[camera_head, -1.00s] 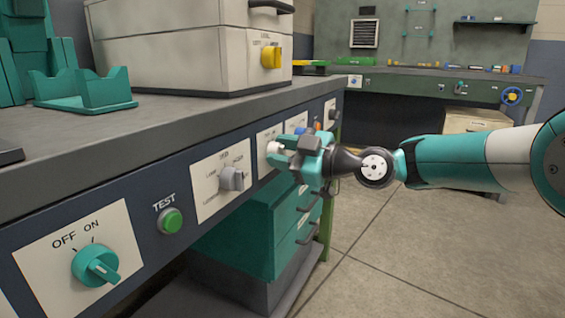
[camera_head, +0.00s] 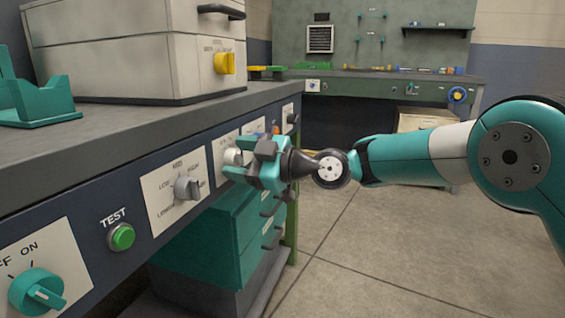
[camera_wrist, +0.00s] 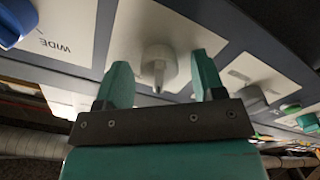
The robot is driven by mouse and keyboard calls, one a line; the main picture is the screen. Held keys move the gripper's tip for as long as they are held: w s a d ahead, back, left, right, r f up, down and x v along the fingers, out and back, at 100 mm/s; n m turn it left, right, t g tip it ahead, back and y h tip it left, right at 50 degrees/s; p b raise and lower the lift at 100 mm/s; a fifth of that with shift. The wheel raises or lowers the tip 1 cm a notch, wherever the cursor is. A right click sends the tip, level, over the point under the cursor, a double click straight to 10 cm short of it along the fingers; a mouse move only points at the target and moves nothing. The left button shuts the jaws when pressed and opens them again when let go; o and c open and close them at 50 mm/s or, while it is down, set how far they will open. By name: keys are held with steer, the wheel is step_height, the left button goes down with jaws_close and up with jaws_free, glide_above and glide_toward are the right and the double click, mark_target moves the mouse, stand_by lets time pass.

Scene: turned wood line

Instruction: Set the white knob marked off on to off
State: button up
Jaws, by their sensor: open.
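The white knob (camera_head: 233,156) sits on a white plate on the dark blue bench front, partly hidden behind my gripper. In the wrist view the white knob (camera_wrist: 158,66) has a narrow raised grip pointing down in the picture. No lettering on its plate is readable in either view. My gripper (camera_head: 243,163) is at the knob with its jaws apart. In the wrist view my gripper (camera_wrist: 161,62) has one teal finger on each side of the knob, with a visible gap on both sides.
A grey selector knob (camera_head: 187,188), a green TEST button (camera_head: 122,237) and a teal OFF/ON knob (camera_head: 36,291) lie along the panel to the left. A blue knob (camera_wrist: 14,22) marked WIDE is at the wrist view's left. Teal drawers (camera_head: 215,235) stand below. The floor at right is clear.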

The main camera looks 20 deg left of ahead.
steer(key=s+d+p, duration=0.1)
steer(key=d, duration=1.6)
steer(key=shift+s+d, duration=0.15)
steer(key=shift+s, duration=0.05)
steer(key=shift+s, duration=0.1)
steer(key=s+d+f+m+g+h, duration=0.1)
steer(key=s+d+f+m+h, duration=0.1)
steer(key=s+d+m+h, duration=0.85)
steer(key=s+d+f+m+h, duration=0.3)
steer(key=s+d+m, duration=0.4)
steer(key=s, duration=0.8)
step_height(320, 180, up, 38)
steer(key=d+p, duration=0.2)
steer(key=p, duration=3.6)
steer(key=shift+s+d, duration=0.15)
